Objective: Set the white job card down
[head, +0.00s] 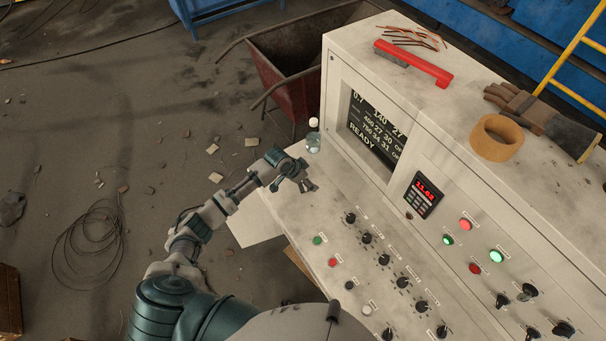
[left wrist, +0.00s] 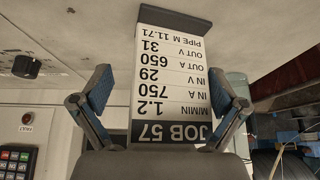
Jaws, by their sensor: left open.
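The white job card (left wrist: 172,85) shows in the left wrist view, upside down, with black print and a dark "JOB 57" band. A dark strip runs along its far end. My left gripper (left wrist: 160,82) is open, with one finger on each side of the card and a gap visible at both edges. In the head view my left gripper (head: 305,181) is over the far left end of the console's sloped desk (head: 315,215). I cannot make out the card there. I cannot tell what the card rests on. My right gripper is not in view.
A small clear bottle (head: 313,140) stands close beyond my left gripper. Knobs and buttons (head: 367,238) cover the desk to the right. A tape roll (head: 497,138), gloves (head: 520,103) and a red-handled tool (head: 412,64) lie on the console top. A red cart (head: 290,60) stands behind.

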